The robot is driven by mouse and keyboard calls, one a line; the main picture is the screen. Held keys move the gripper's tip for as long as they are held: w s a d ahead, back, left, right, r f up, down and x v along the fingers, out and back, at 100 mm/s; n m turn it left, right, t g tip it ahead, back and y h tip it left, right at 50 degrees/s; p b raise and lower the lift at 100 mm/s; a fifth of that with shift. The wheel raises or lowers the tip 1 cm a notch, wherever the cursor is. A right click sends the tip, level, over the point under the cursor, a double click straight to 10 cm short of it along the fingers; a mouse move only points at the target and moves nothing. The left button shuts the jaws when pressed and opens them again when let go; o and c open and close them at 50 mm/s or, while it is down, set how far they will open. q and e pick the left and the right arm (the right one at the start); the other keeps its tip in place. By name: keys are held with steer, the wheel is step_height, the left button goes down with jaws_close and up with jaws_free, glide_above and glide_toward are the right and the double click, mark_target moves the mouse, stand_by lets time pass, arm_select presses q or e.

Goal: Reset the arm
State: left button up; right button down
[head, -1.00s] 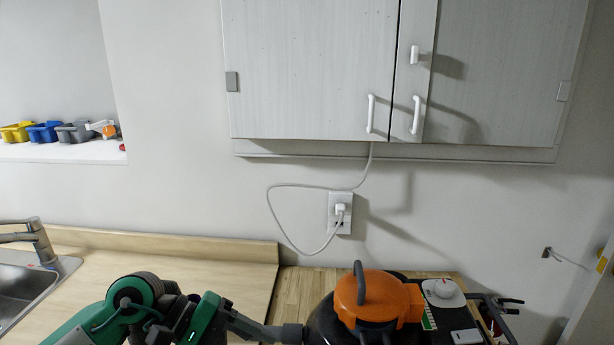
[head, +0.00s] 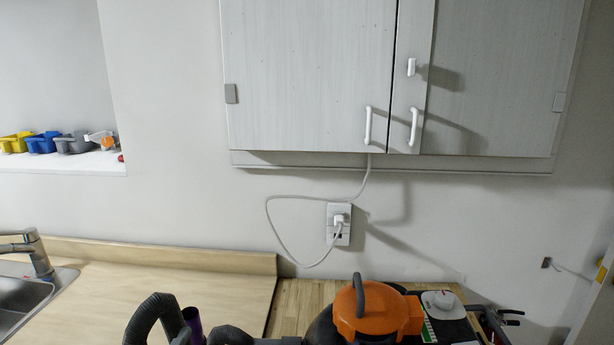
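Neither of my grippers shows in the head view now, and no part of my arms can be made out. An orange-and-black vacuum-like machine (head: 375,312) stands at the bottom middle, cut off by the lower edge. A dark ribbed hose (head: 152,318) curves up at the bottom left of it. A purple tube-like piece (head: 193,322) stands next to the hose, its lower part out of view.
A light wood counter (head: 170,285) with a sink (head: 30,300) and faucet (head: 35,250) lies left. Wall cabinets (head: 310,75) hang above a plugged-in outlet (head: 339,224). Yellow, blue and grey bins (head: 42,143) sit on a ledge. The counter's left part is clear.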

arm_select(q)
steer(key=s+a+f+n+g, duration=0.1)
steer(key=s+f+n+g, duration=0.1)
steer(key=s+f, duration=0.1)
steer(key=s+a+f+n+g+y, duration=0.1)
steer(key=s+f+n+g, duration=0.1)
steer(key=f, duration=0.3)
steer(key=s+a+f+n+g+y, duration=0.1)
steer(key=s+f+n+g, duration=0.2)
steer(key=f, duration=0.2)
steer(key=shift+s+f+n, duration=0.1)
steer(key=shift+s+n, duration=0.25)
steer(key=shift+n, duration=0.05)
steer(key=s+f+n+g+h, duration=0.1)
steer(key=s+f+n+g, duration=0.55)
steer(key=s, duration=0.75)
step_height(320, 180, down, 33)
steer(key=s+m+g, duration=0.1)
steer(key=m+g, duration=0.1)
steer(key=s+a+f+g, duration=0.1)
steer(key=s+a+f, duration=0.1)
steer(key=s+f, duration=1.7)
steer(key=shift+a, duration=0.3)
